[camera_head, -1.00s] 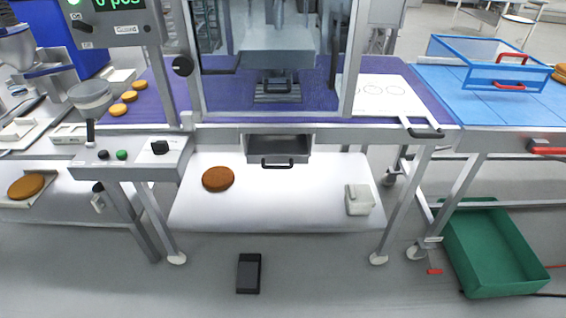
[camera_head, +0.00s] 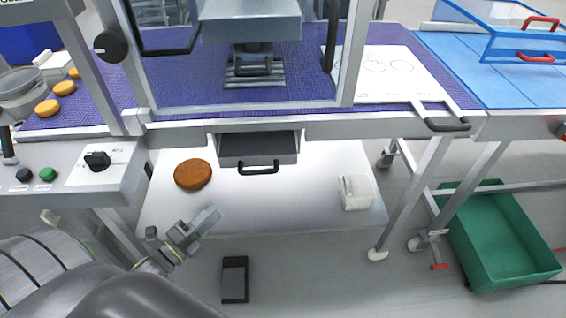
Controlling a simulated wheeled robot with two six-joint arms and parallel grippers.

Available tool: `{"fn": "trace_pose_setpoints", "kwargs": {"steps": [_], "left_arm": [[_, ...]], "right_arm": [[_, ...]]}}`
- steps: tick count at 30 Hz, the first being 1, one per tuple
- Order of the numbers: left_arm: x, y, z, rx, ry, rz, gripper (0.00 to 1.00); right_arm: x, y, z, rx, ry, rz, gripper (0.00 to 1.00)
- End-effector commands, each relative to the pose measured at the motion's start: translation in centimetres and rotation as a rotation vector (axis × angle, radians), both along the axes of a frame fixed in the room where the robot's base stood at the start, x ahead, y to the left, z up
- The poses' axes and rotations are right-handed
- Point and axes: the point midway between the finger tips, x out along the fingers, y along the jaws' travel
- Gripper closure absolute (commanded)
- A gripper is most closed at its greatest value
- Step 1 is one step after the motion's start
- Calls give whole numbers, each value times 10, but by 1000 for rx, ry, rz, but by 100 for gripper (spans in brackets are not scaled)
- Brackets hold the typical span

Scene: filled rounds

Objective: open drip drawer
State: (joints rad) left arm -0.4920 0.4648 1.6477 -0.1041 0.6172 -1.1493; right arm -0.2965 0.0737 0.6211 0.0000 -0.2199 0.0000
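The drip drawer (camera_head: 250,151) hangs under the front edge of the purple-topped machine table, at the middle of the view. Its top part is dark, and a black bar handle (camera_head: 259,168) sits on its front. I cannot tell how far it stands out. My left gripper (camera_head: 205,220) has come in from the lower left. It is below and left of the drawer, apart from the handle, in front of the white lower shelf. Its fingers look like one grey block, so its opening is unclear. My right gripper is not in view.
The white lower shelf (camera_head: 270,212) holds a brown round (camera_head: 193,174) and a white container (camera_head: 356,192). A control box (camera_head: 70,170) juts out at left. A table leg (camera_head: 408,200) and green crate (camera_head: 500,235) stand at right. A black pedal-like box (camera_head: 235,279) lies on the floor.

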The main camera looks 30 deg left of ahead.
Motion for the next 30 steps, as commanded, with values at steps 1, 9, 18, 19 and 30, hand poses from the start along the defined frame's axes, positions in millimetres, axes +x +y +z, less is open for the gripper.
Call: {"fn": "trace_pose_setpoints", "kwargs": {"steps": [1,9,18,19,30], "left_arm": [[1,-2,3,9,-12,-7,64],[37,-11,12,13,-21,-8,64],[101,-27,20,10,-17,-7,64],[107,-28,21,11,-17,-7,64],[160,-41,26,11,-14,-7,64]], "right_arm": [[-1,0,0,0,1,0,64],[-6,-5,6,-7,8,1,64],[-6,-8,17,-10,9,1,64],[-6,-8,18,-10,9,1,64],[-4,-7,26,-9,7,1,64]]}}
